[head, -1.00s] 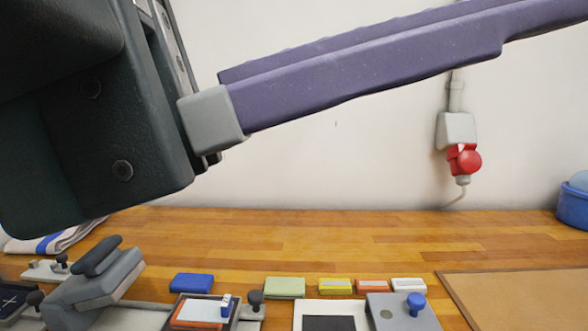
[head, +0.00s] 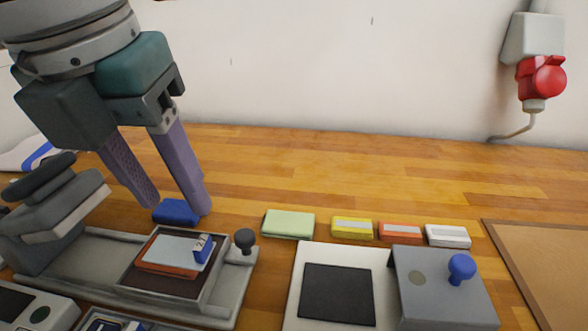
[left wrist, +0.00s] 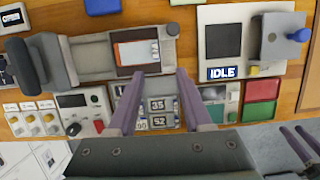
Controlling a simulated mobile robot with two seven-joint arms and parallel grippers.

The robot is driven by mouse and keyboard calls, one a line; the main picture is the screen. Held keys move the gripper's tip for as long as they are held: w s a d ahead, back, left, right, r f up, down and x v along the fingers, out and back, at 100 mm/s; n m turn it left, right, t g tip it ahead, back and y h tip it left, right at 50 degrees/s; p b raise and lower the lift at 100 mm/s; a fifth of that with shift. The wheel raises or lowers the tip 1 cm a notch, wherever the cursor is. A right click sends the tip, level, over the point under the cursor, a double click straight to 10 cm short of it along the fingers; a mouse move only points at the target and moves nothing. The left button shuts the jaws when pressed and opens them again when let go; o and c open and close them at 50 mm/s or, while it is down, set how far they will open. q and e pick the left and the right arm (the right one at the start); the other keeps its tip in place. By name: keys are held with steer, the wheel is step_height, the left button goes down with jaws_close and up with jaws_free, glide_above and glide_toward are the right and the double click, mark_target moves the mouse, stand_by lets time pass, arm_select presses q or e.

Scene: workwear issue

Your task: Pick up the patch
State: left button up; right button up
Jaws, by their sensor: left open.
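An orange-edged piece with a pale top (head: 168,256), which may be the patch, lies on a dark pad in the grey tray (head: 243,283). A small blue and white item sits at its right end. The same piece shows in the left wrist view (left wrist: 134,52). My left gripper (head: 174,206) is open and empty, fingers pointing down, beyond the tray in the head view. Its fingertips overlap a blue block (head: 170,212) in the picture; contact cannot be told. Purple fingers of my right gripper (left wrist: 303,142) show at the right edge of the left wrist view.
A grey press with a dark handle (head: 50,205) stands left of the tray. Green (head: 288,224), yellow (head: 352,228), orange (head: 400,232) and white (head: 447,236) blocks lie in a row. A white plate with a black pad (head: 337,295) lies right. The wooden bench behind is clear.

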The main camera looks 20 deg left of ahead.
mark_target(201, 242)
arm_select(q)
steer(key=shift+w+a+x, duration=0.1)
steer(key=shift+a+x, duration=0.05)
steer(key=shift+x, duration=1.5)
steer(key=shift+w+a+x, duration=0.1)
steer(key=shift+a+x, duration=0.05)
steer(key=shift+x, duration=1.45)
steer(key=shift+w+a+x, duration=0.1)
steer(key=shift+a+x, duration=0.1)
steer(key=shift+x, duration=1.45)
steer(key=shift+r, duration=0.1)
jaws_close()
